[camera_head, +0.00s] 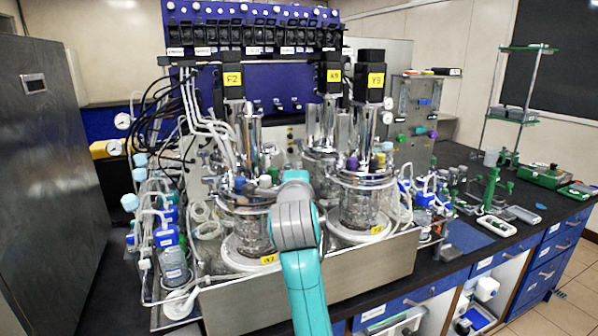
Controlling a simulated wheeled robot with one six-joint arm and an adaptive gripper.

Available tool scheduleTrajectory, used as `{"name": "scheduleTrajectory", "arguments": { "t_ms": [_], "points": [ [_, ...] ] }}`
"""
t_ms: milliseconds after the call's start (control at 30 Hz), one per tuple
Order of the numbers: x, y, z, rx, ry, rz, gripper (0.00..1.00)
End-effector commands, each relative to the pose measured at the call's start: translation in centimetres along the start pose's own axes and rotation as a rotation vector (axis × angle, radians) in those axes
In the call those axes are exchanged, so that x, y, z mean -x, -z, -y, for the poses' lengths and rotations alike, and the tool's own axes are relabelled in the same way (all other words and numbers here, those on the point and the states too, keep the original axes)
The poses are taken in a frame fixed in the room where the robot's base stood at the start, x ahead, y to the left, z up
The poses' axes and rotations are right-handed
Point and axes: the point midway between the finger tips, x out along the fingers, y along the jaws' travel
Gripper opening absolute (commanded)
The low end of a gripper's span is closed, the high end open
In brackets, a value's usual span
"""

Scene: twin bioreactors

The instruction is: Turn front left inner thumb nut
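The front left glass reactor (240,226) stands in the steel tray at the middle of the bench, under a black motor (233,84) with a yellow label. Its metal head plate (228,196) carries several fittings and white tubes. The thumb nuts are too small to tell apart, and the right side of the plate is hidden behind my teal and grey arm. The arm reaches up from the bottom edge to the reactor's right front.
A second front reactor (361,205) stands to the right, and another vessel (321,130) stands behind. Tubes and blue-capped bottles (168,235) crowd the left. The steel tray (375,270) borders the bench front. Green racks (490,190) stand at the right.

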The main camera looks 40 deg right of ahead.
Motion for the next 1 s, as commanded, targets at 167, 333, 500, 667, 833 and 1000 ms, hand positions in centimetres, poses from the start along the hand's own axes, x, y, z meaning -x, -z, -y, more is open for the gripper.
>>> {"name": "scheduleTrajectory", "arguments": {
  "t_ms": [167, 333, 500, 667, 833, 1000],
  "points": [
    [0.6, -1.8, -0.1, -0.010, -0.001, 0.040, 0.00],
    [2.5, -1.4, -0.2, -0.008, -0.004, 0.034, 0.00],
    [4.9, -0.6, -0.3, -0.005, -0.008, 0.020, 0.00],
    [6.8, -0.1, -0.2, -0.003, -0.007, 0.011, 0.00],
    [7.9, 0.3, 0.0, -0.003, -0.004, 0.003, 0.00],
    [8.1, 0.5, 0.1, -0.003, -0.002, 0.001, 0.00]
  ]
}}
